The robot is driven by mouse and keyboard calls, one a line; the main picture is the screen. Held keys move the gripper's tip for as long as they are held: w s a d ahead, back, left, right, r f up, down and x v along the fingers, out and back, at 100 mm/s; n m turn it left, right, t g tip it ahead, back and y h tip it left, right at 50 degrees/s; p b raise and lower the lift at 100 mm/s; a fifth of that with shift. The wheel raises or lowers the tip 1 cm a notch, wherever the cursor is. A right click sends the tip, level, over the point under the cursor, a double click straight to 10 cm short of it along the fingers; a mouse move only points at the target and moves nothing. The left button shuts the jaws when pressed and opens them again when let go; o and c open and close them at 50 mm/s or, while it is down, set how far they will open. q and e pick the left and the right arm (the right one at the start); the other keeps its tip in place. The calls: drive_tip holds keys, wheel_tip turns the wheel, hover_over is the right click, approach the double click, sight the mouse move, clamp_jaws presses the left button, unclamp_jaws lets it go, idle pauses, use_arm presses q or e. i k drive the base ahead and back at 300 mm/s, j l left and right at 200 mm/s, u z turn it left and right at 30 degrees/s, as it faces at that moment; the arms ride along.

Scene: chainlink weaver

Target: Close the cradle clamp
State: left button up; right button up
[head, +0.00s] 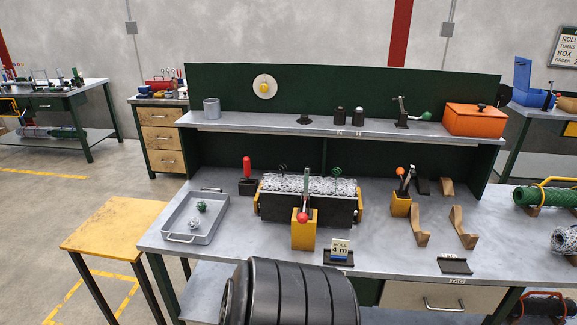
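A black cradle (279,208) with yellow end plates stands on the middle of the grey workbench (230,262). A silver wire mesh roll (335,187) lies along it. At the cradle's front is a yellow clamp block (303,238) with a red ball knob (303,217) and a grey bar (306,184) rising behind the knob in front of the mesh. I cannot tell whether this clamp is open or shut. A second yellow block (400,206) with a tilted lever and orange knob (400,171) stands to the right. Neither of my grippers is in view.
A grey tray (181,237) with small parts stands left of the cradle. A sign reading 4 m (339,248) stands in front. Wooden saddles (463,227) are at right, near green mesh rolls (540,196). A shelf (270,123) with an orange box (474,120) runs behind.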

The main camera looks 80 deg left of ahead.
sight(302, 218)
drive_tip(key=u, duration=2.6)
